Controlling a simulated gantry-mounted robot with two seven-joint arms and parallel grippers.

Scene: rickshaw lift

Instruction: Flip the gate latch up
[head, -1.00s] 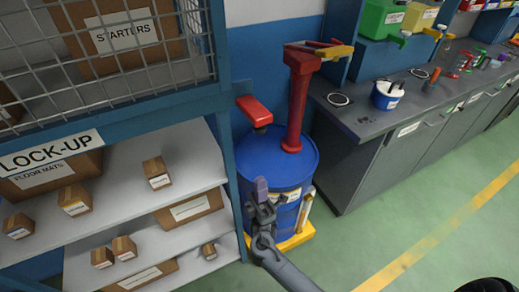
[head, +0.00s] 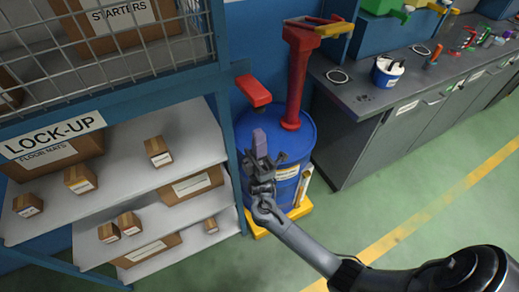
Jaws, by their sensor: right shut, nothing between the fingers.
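The gate latch, a red bar (head: 252,91), sticks out to the right from the blue post of the lock-up cage in the head view. It lies roughly level, tilted slightly down toward its near end. The wire mesh gate (head: 130,48) is left of it, at the top. My right gripper (head: 260,142) is shut and empty, its fingers pointing up. In the picture it is just below the latch, apart from it, in front of a blue drum. The depth gap to the latch is hard to tell. My left gripper is not in view.
The blue drum (head: 303,150) with a red pump (head: 297,75) stands on a yellow base right of the post. Shelves (head: 110,175) with cardboard boxes are at the left. A grey workbench (head: 395,120) is at the right. The green floor in front is clear.

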